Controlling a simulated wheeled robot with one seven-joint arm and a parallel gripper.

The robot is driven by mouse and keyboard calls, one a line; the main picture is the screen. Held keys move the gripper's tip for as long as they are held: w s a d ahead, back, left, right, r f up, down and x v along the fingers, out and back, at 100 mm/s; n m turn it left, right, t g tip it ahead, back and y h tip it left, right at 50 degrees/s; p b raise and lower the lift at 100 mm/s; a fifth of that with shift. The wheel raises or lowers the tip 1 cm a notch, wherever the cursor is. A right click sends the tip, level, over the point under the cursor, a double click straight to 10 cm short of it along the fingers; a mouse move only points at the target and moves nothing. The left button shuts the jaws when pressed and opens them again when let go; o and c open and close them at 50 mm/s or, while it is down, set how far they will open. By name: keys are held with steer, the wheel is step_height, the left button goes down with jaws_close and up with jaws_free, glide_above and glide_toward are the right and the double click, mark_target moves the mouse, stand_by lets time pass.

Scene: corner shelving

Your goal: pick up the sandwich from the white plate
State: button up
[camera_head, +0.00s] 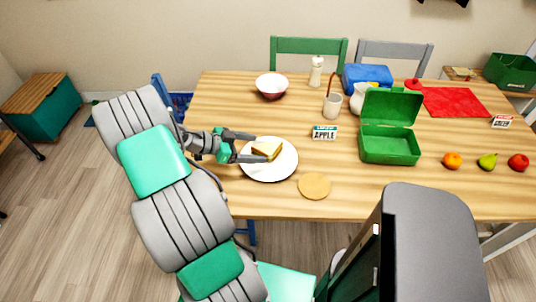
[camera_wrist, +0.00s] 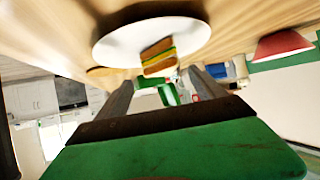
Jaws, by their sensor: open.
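The sandwich (camera_head: 267,149) lies on the white plate (camera_head: 270,172) on the wooden table, left of its middle. My gripper (camera_head: 258,147) reaches in from the left with its two fingers apart. In the head view one finger is on the far side of the sandwich and the other on its near side, over the plate. In the wrist view the sandwich (camera_wrist: 158,60) shows ahead, between the lines of the two open fingers (camera_wrist: 162,90), with the plate (camera_wrist: 115,48) around it. I cannot tell whether either finger touches the sandwich.
A round wooden disc (camera_head: 314,186) lies right of the plate. An apple sign (camera_head: 324,132), a white cup (camera_head: 332,105) and a red-white bowl (camera_head: 272,86) stand behind. An open green lunchbox (camera_head: 389,145) is to the right, then fruit (camera_head: 487,162). The front table strip is clear.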

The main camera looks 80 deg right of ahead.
mark_target(265, 149)
steer(key=p+x, duration=0.1)
steer(key=x, duration=0.5)
steer(key=shift+s, duration=0.1)
steer(key=c, duration=0.8)
steer(key=shift+c, duration=0.2)
